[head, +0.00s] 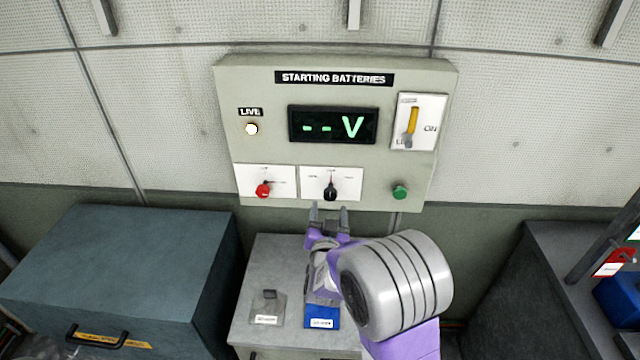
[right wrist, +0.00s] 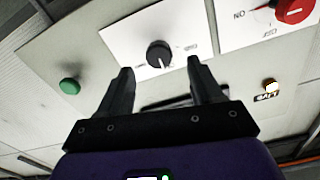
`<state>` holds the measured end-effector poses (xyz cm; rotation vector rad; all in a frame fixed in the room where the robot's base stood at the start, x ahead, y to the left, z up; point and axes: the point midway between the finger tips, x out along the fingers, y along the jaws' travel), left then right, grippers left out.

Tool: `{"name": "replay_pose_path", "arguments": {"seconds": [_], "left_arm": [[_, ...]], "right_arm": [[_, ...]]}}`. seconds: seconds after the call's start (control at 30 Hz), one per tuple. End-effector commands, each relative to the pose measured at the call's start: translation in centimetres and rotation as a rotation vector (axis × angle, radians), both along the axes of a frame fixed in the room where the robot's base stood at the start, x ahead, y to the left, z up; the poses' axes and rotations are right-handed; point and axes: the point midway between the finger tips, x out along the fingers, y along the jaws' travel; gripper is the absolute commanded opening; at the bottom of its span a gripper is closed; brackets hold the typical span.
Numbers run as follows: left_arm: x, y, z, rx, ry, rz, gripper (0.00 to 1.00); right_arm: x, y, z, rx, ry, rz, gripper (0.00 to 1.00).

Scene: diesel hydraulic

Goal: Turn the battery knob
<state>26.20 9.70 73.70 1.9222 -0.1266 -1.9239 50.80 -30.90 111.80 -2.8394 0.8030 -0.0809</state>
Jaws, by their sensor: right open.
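The starting batteries panel (head: 370,80) hangs on the wall, with a green display reading "-- V". Two knobs sit on white plates low on it: a red one (head: 263,190) at the left and a black one (head: 330,192) in the middle. Which one is the battery knob I cannot tell from the labels. My right gripper (head: 328,212) is open and empty, just below and in front of the black knob. In the right wrist view the black knob (right wrist: 158,54) shows beyond and between the open fingertips (right wrist: 160,72), apart from them. My left gripper is not in view.
A green button (head: 400,191) is at the panel's lower right and a yellow-handled switch (head: 411,122) above it. A lit lamp (head: 251,129) is at the left. A grey cabinet (head: 262,250) stands below the panel and a blue-grey chest (head: 110,265) at the left.

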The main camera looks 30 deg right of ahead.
Motion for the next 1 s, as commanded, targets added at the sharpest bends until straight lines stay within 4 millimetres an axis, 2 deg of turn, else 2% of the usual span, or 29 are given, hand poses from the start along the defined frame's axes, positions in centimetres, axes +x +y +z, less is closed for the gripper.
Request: {"name": "replay_pose_path", "arguments": {"seconds": [0.3,0.5,0.87,1.0], "left_arm": [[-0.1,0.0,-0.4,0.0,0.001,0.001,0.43],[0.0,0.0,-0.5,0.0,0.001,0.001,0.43],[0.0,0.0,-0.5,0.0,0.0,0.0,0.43],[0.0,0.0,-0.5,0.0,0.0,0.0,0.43]], "right_arm": [[3.9,-2.4,-0.1,-0.002,0.001,-0.002,0.65],[5.7,-3.5,-0.1,-0.002,0.001,0.0,0.65],[6.2,-3.8,-0.1,0.0,0.002,0.0,0.65],[6.2,-3.8,-0.1,0.0,0.002,0.001,0.45]]}}
